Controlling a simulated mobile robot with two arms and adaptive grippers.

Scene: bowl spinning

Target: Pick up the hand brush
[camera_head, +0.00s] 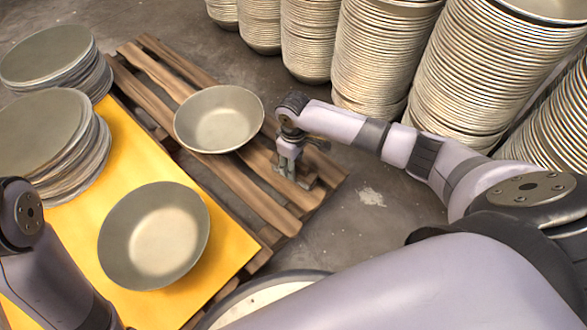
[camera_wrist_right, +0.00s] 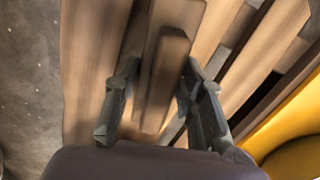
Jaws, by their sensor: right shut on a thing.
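The hand brush is a narrow wooden piece (camera_wrist_right: 168,70) between the fingers of my right gripper in the right wrist view. In the head view a small end of it (camera_head: 307,181) shows beside the fingertips, low over the right end of the wooden pallet (camera_head: 232,188). My right gripper (camera_head: 288,172) points down there and is shut on the brush; its fingers also show in the wrist view (camera_wrist_right: 161,88). I cannot tell whether the brush touches the slats. My left arm comes in at the left edge; its gripper is out of view.
A bowl (camera_head: 219,118) sits on the pallet left of my right gripper. Another bowl (camera_head: 154,236) sits on the yellow surface (camera_head: 225,243). Stacks of bowls stand at the left (camera_head: 45,140) and along the back right (camera_head: 383,55). Bare floor (camera_head: 340,225) lies right of the pallet.

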